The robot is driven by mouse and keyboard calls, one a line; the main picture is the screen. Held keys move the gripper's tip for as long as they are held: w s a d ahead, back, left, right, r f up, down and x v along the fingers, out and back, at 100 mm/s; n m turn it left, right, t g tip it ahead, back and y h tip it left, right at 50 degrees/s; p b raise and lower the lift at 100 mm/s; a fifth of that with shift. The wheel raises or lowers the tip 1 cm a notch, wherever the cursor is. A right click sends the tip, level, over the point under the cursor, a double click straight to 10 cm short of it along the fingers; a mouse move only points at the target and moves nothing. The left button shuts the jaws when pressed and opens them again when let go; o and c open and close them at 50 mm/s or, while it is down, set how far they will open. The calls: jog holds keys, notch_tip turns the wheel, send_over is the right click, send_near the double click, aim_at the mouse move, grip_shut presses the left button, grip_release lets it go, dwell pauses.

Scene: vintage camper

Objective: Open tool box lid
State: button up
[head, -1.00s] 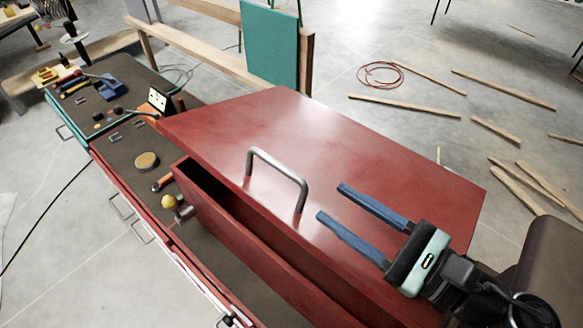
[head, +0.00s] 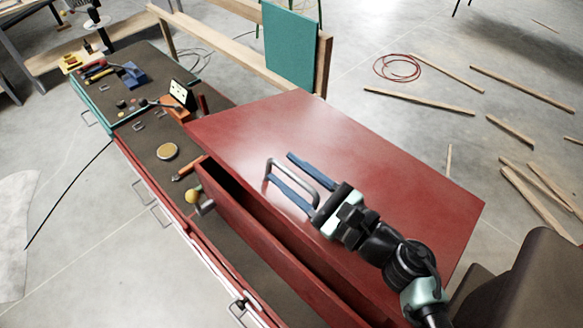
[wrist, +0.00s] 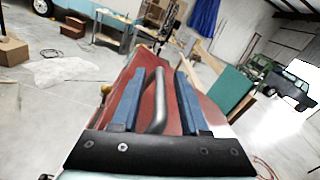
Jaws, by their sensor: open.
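The red tool box lid (head: 350,165) is a broad flat panel on top of the tool box, with a dark gap along its front left side above the red box body (head: 260,240). A grey metal bar handle (head: 273,168) stands on the lid. My gripper (head: 281,172) is open, its two blue fingers lying along either side of the handle. In the wrist view the handle (wrist: 160,95) rises between the two blue fingers. I see no clear contact between fingers and handle.
A dark bench top (head: 150,125) to the left holds a round tan disc (head: 167,151), a yellow-headed tool (head: 192,196) and other tools. A teal board (head: 290,45) stands behind. Wooden strips (head: 420,101) and a red cable coil (head: 397,68) lie on the floor.

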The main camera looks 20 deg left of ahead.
grip_shut()
jog(key=shift+r, duration=0.15)
dwell(1.2)
